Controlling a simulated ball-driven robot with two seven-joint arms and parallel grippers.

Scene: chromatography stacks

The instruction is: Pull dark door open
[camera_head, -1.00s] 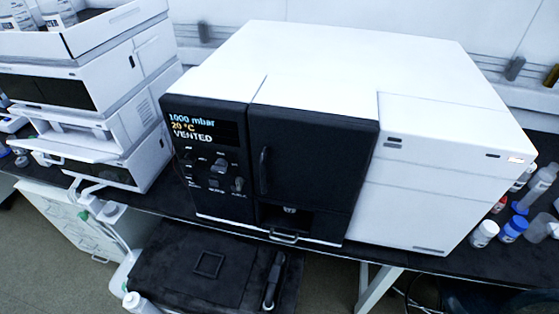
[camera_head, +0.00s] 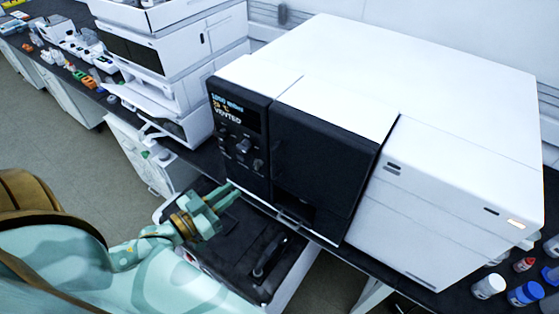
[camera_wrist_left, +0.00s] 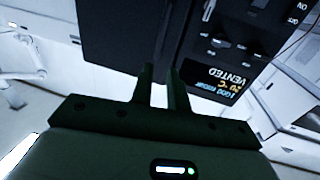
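The dark door (camera_head: 325,150) is on the front of the large white instrument, right of its control panel (camera_head: 238,140), and looks closed. Its slim vertical handle (camera_head: 275,157) is on the door's left side, hard to make out against the black. My left gripper (camera_head: 230,193) is low in front of the panel, left of the handle and apart from it. In the left wrist view its two fingers (camera_wrist_left: 160,72) are parted by a narrow gap, with nothing seen held. The dark front shows beyond them, with the panel reading VENTED upside down. My right gripper is out of view.
A black case (camera_head: 235,250) with a handle lies below the instrument, under my left forearm. Stacked white modules (camera_head: 165,60) stand to the left. Bottles, including a blue-capped one (camera_head: 525,293), stand at the right on the dark bench.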

